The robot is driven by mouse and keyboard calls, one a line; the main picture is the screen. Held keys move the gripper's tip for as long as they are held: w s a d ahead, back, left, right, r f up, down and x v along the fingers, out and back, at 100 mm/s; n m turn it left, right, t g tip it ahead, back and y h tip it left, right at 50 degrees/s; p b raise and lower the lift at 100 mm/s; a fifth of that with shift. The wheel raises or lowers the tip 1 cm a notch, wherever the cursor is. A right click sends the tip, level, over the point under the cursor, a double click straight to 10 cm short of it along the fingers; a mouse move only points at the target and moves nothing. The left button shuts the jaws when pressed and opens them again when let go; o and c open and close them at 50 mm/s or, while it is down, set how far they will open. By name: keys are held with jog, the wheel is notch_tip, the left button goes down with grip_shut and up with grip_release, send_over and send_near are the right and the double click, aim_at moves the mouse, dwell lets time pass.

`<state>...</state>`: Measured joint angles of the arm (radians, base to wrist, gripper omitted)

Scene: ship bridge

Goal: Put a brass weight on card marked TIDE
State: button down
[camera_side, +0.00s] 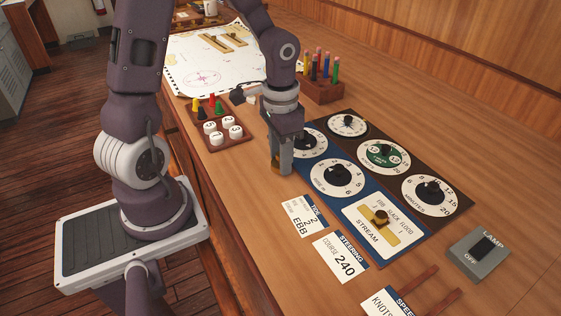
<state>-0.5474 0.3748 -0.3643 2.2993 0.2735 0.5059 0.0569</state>
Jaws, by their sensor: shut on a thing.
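My gripper (283,168) points down over the wooden desk, just left of the blue dial panel. It is shut on a small brass-brown thing, apparently a brass weight (276,168), mostly hidden by the fingers. I cannot tell whether it touches the desk. The card marked TIDE (303,216) lies flat on the desk, below and slightly right of my gripper in the picture. It is white with a blue header and reads EBB. No weight shows on it.
Blue and brown dial panels (381,236) stand to the right, with a lamp switch (480,256). A peg tray (242,139), pencil block (320,91) and chart (190,65) are behind.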

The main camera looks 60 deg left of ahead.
aim_at(300, 206)
notch_tip(300, 206, up, 8)
jog(key=s+d+f+m, duration=0.2)
jog(key=d+m, duration=0.4)
jog(key=d, duration=0.5)
jog(key=shift+w+f, duration=0.15)
jog(key=shift+f, duration=2.9)
jog(key=shift+f, duration=0.4)
jog(key=c, duration=0.8)
grip_release()
jog(key=shift+o, duration=0.2)
